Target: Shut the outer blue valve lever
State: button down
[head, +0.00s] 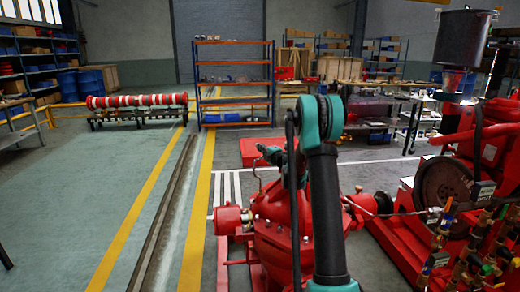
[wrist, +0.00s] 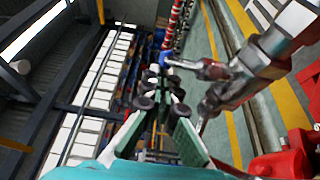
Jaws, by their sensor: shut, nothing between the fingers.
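Valves with blue levers show at the lower right of the head view, one lever upper (head: 450,206) and one lower (head: 438,259). I cannot tell which is the outer one. In the wrist view a small blue piece (wrist: 182,63), possibly a lever end, sits by metal pipe fittings (wrist: 242,78), beyond and right of the fingertips. My gripper (wrist: 161,88), with green-padded fingers, is shut and empty and looks apart from the blue piece.
A red pump (head: 270,215) stands just below my arm. A red engine with a dark flywheel (head: 443,186) is at the right, near the valve pipes. An orange shelf rack (head: 235,83) stands at the back. The floor at the left is clear.

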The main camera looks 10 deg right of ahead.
jog(key=shift+w+m+h, duration=0.1)
jog(key=shift+m+h, duration=0.2)
jog(key=shift+h, duration=0.2)
jog(key=shift+w+d+m+t+h, duration=0.55)
jog(key=shift+w+d+h, duration=0.35)
jog(key=shift+w+d, duration=0.3)
jog(key=shift+w, duration=0.05)
